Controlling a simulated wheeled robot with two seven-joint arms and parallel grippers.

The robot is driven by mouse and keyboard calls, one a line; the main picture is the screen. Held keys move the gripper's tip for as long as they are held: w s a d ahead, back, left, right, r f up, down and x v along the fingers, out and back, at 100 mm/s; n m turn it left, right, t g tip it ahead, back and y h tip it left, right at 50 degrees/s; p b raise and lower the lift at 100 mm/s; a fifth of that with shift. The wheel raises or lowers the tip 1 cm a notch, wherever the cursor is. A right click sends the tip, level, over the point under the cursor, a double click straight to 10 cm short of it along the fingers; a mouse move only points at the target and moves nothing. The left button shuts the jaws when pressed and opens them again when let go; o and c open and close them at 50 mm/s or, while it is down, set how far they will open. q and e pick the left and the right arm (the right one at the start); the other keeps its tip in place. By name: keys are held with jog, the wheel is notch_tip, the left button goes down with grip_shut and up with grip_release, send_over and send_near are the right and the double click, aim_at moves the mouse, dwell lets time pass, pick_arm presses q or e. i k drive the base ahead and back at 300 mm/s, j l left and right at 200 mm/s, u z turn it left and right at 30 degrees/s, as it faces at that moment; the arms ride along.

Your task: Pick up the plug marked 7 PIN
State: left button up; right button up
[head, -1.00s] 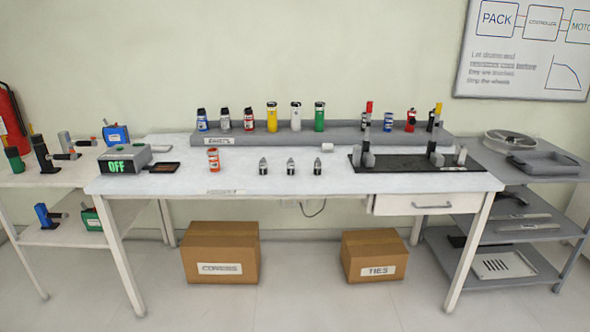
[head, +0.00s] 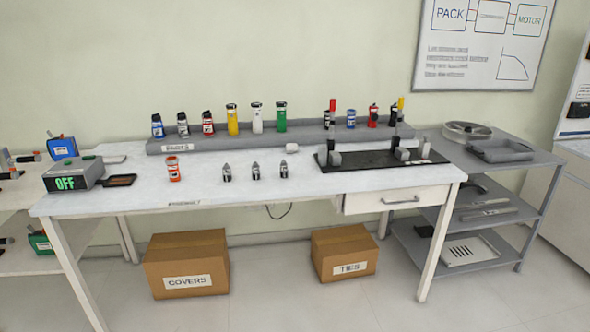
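Three small dark plug-like pieces with pale labels stand upright in a row on the white table: a left one (head: 227,173), a middle one (head: 255,171) and a right one (head: 284,171). Their labels are too small to read, so I cannot tell which, if any, is marked 7 PIN. More capped, labelled pieces stand on the grey rack (head: 190,144) behind, including a blue one (head: 157,125), a yellow one (head: 232,120) and a green one (head: 281,117). Their markings are also unreadable. Neither of my grippers is in view.
A box reading OFF (head: 72,175) is at the table's left end. A black fixture board (head: 370,162) with upright posts is at the right. Cardboard boxes (head: 186,268) sit below. The table front is clear.

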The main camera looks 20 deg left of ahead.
aim_at(256, 168)
jog(key=i+j+z, duration=0.1)
jog(key=j+z, duration=0.25)
jog(key=j, duration=0.65)
jog(key=j+z, duration=0.4)
jog(key=j, duration=2.1)
